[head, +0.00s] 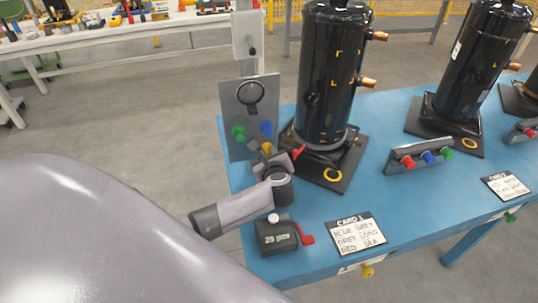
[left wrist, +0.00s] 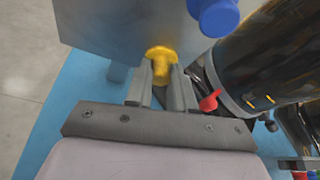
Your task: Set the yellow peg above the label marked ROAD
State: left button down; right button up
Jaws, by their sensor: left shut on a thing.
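The yellow peg (head: 266,148) is at the lower part of the grey upright panel (head: 236,106). In the left wrist view the yellow peg (left wrist: 160,52) sits between the fingertips of my left gripper (left wrist: 161,76), which is shut on it. The left gripper (head: 270,156) also shows in the head view, in front of the panel. Whether the peg is seated in the panel I cannot tell. A green peg (head: 238,132) and a blue peg (head: 266,128) are on the panel above. I cannot read a ROAD label. My right gripper is not in view.
A black compressor (head: 326,75) stands close right of my gripper on the blue table (head: 400,205). Another yellow knob (head: 367,270) is on the table's front edge. A peg rack (head: 420,161) stands farther right.

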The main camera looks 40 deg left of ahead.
pick_arm(q)
jog(key=shift+s+d, duration=0.1)
jog(key=shift+d, duration=0.05)
dwell(0.4)
jog(key=shift+s+d+p, duration=1.15)
jog(key=shift+s+d, duration=0.7)
jog(key=shift+d, duration=0.3)
